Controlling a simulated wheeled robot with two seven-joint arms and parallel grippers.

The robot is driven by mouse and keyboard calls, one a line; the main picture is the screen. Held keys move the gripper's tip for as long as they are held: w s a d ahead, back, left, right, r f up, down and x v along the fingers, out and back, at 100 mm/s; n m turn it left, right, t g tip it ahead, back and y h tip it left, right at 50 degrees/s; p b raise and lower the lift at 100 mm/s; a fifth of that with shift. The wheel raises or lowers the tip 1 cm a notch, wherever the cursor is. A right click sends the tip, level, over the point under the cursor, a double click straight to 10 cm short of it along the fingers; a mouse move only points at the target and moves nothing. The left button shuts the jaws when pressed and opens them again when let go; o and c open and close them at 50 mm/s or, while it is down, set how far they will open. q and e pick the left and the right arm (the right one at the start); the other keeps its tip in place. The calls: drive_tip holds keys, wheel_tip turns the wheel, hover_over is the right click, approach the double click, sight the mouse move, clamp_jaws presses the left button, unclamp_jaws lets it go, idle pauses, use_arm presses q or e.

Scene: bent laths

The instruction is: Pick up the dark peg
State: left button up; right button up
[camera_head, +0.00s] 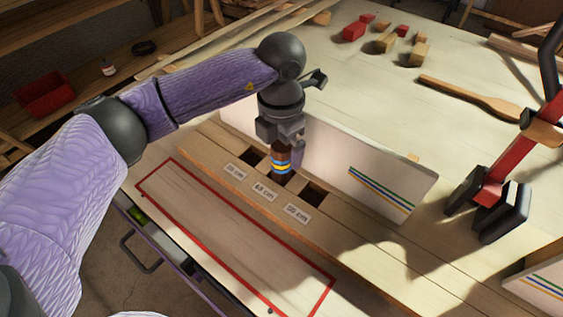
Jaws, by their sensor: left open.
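The dark peg (281,170) is brown with blue and yellow bands. It stands upright at the middle one of three square openings in a wooden block (222,143), with a label in front of each opening. My left gripper (283,142) points down right over the peg, with its fingers at the peg's top. Its jaws are open, and they hide the peg's upper end. I cannot tell whether the fingers touch the peg. My right gripper is not in view.
A pale board with coloured stripes (385,188) stands close behind the block. A red-outlined rectangle (235,235) lies in front, bare. A red clamp (497,170) stands at the right. Red and wooden blocks (387,42) and a wooden tool (470,98) lie farther back.

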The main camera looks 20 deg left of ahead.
use_arm(q)
wheel_tip(320, 180, down, 3)
drive_tip(key=shift+r, duration=0.2)
clamp_jaws()
